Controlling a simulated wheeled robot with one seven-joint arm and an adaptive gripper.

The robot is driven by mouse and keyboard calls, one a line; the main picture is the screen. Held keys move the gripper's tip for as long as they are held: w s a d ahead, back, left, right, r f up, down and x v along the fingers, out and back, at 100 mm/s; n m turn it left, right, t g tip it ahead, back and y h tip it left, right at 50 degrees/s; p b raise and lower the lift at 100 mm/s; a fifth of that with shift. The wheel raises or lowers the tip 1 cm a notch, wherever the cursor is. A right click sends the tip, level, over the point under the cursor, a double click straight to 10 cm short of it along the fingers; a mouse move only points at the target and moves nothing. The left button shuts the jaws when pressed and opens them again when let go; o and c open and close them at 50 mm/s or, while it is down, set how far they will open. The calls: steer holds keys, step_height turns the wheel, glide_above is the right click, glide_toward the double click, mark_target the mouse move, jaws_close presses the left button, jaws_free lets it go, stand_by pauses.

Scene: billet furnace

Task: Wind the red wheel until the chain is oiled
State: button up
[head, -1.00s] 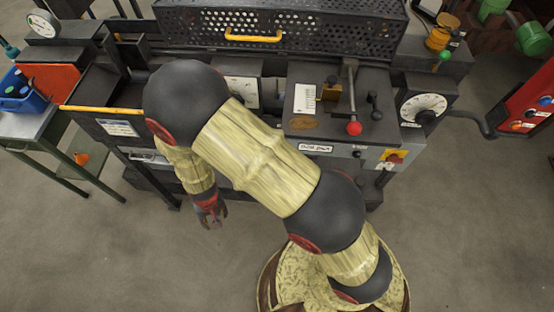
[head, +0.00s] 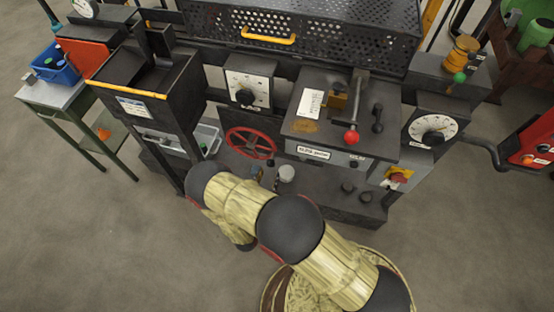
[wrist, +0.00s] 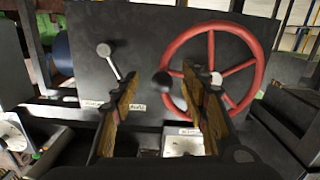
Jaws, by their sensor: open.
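The red wheel (head: 250,143) is mounted low on the front of the machine, below a dial, in the head view. In the wrist view the spoked red wheel (wrist: 238,68) stands upright on a dark panel, right of centre. A black round knob (wrist: 163,82) shows at its left rim, seen between my fingers. My gripper (wrist: 160,85) is open and empty, pointing at the panel; its right finger overlaps the wheel's lower left part. I cannot tell any contact. The head view hides my gripper behind my arm. I cannot make out the chain or any oil on it.
A lever with a grey ball (wrist: 103,49) is on the panel left of the wheel. A red-knobbed lever (head: 351,137) rises from the machine top. A dark hopper (head: 140,95) juts out at left. A side table (head: 70,105) stands farther left.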

mark_target(272, 159)
steer(key=shift+t, duration=0.5)
steer(key=x, duration=0.2)
steer(key=r+b+x, duration=0.1)
steer(key=x, duration=0.5)
steer(key=shift+a+r+b, duration=0.2)
steer(key=shift+r+b, duration=0.1)
steer(key=shift+b, duration=0.1)
steer(key=shift+c, duration=0.5)
jaws_close()
